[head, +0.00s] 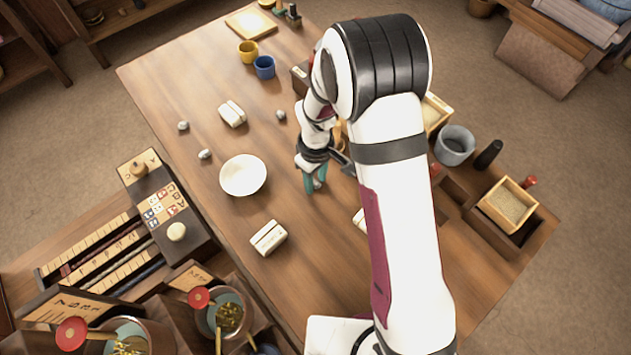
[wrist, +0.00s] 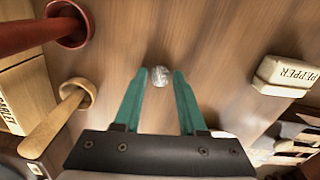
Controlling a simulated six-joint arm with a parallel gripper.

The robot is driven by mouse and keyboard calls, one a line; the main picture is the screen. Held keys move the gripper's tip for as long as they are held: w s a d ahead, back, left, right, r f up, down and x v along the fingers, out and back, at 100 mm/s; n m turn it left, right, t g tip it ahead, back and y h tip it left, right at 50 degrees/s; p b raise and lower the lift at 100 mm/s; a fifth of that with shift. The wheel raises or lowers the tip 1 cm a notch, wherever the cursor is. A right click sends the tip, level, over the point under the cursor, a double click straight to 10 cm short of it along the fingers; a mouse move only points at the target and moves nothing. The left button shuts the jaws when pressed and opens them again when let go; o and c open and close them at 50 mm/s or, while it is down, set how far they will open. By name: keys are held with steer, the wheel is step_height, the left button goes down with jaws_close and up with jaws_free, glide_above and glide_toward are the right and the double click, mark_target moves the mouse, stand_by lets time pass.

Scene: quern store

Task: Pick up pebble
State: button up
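A small grey pebble (wrist: 159,76) lies on the wooden table in the wrist view, between the tips of my gripper's teal fingers in the picture. My gripper (head: 315,184) is open, with a gap on each side of the pebble. I cannot tell how far above the table the fingertips are. In the head view my gripper points down over the table, right of the white bowl, and the pebble between its fingers is not visible. Three other grey pebbles lie on the table: one (head: 183,126) at the left, one (head: 205,154) near the bowl, and one (head: 280,115) farther back.
A white bowl (head: 243,189) stands left of my gripper. A pale block marked PEPPER (wrist: 287,76) lies at the right in the wrist view; two pale blocks (head: 232,114) (head: 268,238) flank the bowl. Yellow (head: 248,53) and blue (head: 264,67) cups stand farther back.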

jaws_close()
steer(key=shift+r, duration=0.1)
